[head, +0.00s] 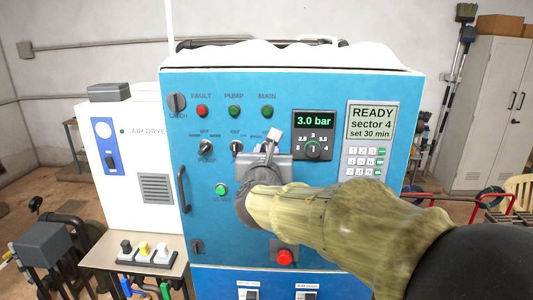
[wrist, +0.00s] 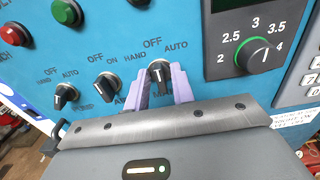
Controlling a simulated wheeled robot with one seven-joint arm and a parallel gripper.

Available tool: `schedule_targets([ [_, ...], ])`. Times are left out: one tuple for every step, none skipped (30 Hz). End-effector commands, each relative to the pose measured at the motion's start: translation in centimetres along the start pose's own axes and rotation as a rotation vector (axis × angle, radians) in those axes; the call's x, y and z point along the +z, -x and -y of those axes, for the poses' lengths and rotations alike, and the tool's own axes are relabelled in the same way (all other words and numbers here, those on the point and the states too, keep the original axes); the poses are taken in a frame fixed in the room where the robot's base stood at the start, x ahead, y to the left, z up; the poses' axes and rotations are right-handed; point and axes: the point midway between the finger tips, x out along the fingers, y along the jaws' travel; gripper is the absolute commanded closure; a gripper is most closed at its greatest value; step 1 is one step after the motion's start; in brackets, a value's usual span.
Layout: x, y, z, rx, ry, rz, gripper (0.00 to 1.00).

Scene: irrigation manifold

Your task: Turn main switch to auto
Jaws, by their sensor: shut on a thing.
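The main switch (wrist: 160,72) is a small black knob with a pale pointer mark, on the blue panel under the labels HAND, OFF and AUTO. Its mark points roughly up, toward OFF. In the head view my gripper (head: 273,137) is against the panel below the MAIN lamp and hides the main switch.
A red button (head: 285,257) sits below my arm. The status screen (head: 372,121) reads READY.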

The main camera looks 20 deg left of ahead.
Motion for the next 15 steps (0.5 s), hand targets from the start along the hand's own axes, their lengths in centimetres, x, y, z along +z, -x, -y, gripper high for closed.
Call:
schedule_targets([
  [-0.15,0.01,-0.01,0.000,-0.009,0.001,0.98],
  [-0.18,0.01,-0.01,0.001,-0.015,0.002,0.98],
  [-0.23,0.02,-0.02,0.001,-0.025,0.002,0.98],
  [-0.28,0.02,-0.02,0.001,-0.034,0.002,0.98],
  [-0.34,0.03,-0.02,0.001,-0.044,0.001,0.98],
  [-0.41,0.03,-0.03,0.002,-0.058,0.001,0.98],
  [-0.44,0.02,-0.02,0.002,-0.070,0.002,0.98],
  [-0.47,0.01,0.00,0.002,-0.084,0.002,0.98],
  [-0.52,0.01,0.04,0.001,-0.104,0.002,0.98],
  [-0.56,0.01,0.06,0.001,-0.119,0.003,0.98],
  [-0.58,0.01,0.08,0.000,-0.137,0.003,0.98],
  [-0.60,0.01,0.09,0.001,-0.160,0.003,0.98],
  [-0.64,0.02,0.10,0.001,-0.180,0.003,0.98],
  [-0.63,0.03,0.09,0.001,-0.199,0.004,0.98],
  [-0.66,0.04,0.08,0.001,-0.227,0.003,0.98],
])
